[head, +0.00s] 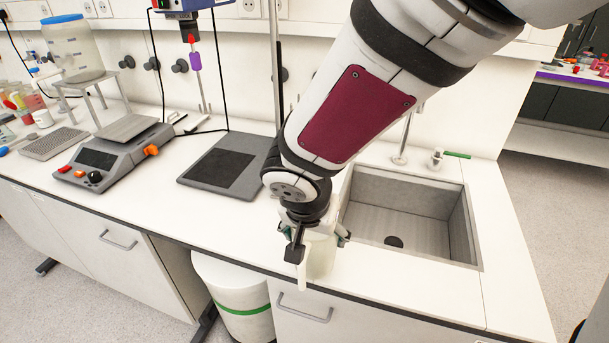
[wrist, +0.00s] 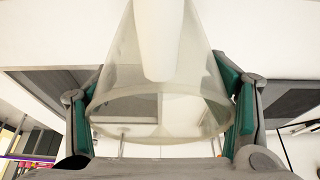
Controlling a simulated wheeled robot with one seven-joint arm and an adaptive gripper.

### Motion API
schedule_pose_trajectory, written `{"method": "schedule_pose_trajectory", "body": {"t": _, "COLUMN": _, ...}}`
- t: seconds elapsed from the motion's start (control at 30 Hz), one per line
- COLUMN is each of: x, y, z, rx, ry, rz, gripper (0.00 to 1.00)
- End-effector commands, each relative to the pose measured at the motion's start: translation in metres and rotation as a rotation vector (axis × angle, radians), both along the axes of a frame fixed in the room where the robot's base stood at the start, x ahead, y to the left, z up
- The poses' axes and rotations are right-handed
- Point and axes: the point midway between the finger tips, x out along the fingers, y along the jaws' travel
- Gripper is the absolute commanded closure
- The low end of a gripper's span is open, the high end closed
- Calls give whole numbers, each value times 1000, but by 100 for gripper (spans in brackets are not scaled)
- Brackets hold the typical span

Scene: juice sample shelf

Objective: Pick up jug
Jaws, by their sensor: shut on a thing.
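The jug (head: 321,256) is a pale translucent vessel at the front of the white counter, left of the sink. My gripper (head: 314,233) is over it from above and hides its upper part. In the wrist view the jug (wrist: 124,76) fills the middle, with its white handle (wrist: 160,38) towards the camera and its wide round rim near the jaws. The green-padded fingers of my gripper (wrist: 160,100) are on both sides of the jug and shut on it. I cannot tell whether its base touches the counter.
A grey sink (head: 405,215) is just right of the jug. A dark flat plate (head: 207,183) and a grey scale-like device (head: 112,160) stand to the left. A white bin (head: 228,290) with a green band is below the counter edge. Bare counter lies left of the jug.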

Motion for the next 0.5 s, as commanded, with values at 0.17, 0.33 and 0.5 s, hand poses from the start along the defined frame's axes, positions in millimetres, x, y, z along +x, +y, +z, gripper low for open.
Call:
{"method": "schedule_pose_trajectory", "body": {"t": 0.17, "x": -18, "y": -9, "z": 2, "rx": 1, "ry": -3, "rz": 1, "gripper": 87}}
{"method": "schedule_pose_trajectory", "body": {"t": 0.33, "x": -33, "y": -15, "z": 4, "rx": 1, "ry": -3, "rz": 0, "gripper": 87}}
{"method": "schedule_pose_trajectory", "body": {"t": 0.5, "x": -46, "y": -21, "z": 5, "rx": 1, "ry": -3, "rz": 0, "gripper": 87}}
